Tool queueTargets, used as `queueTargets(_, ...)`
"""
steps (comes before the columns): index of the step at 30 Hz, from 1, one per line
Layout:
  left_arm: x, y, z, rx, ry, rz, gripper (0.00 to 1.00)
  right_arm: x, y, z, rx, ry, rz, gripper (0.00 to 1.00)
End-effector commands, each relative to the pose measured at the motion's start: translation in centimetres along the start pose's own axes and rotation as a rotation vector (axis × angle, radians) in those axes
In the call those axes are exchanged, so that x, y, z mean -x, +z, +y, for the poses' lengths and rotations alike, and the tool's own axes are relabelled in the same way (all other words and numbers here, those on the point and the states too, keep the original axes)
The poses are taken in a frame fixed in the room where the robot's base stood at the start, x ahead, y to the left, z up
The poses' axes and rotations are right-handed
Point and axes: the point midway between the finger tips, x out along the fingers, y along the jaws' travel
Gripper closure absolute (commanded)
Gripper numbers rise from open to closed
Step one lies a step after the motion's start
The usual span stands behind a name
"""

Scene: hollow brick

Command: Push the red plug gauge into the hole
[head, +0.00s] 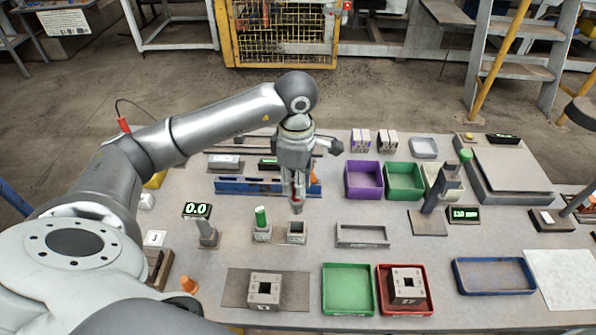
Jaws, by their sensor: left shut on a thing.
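My left gripper (298,204) points down over the middle of the table and is shut on the red plug gauge (297,199), of which only a little red shows between the fingers. It is just above a small grey holder (297,234) with a dark square opening; whether the gauge's lower end touches it I cannot tell. A hollow brick (257,300) with a square hole lies on a dark mat in front, apart from the gripper. Another hollow brick (400,296) lies in the red tray. My right gripper is not in view.
A green plug gauge (261,216) stands in a similar holder close left of the gripper. An empty green tray (348,290) and the red tray (383,305) are in front. Purple (364,180) and green (404,182) bins stand right. A display post (207,236) is left.

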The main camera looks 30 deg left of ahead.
Motion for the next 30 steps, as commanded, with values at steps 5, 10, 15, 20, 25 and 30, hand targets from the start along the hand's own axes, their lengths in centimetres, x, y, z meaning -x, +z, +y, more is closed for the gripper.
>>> queueTargets(5, -0.6, 0.0, -0.1, 0.001, 0.0, 0.0, 1.0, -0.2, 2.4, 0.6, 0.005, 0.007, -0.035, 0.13)
queueTargets(10, -1.7, 0.0, -0.1, 0.001, -0.001, 0.001, 1.0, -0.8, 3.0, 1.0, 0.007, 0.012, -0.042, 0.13)
queueTargets(15, -3.4, 0.0, -0.1, 0.001, 0.0, 0.0, 1.0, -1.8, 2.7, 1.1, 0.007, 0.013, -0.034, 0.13)
queueTargets(20, -5.0, 0.0, -0.1, 0.001, 0.0, 0.0, 1.0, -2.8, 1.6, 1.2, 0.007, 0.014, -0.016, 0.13)
queueTargets(25, -5.3, 0.0, 0.0, 0.0, 0.002, 0.0, 1.0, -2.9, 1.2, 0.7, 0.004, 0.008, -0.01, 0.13)
queueTargets(30, -5.3, 0.0, 0.0, 0.0, 0.001, 0.0, 1.0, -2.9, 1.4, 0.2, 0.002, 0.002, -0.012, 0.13)
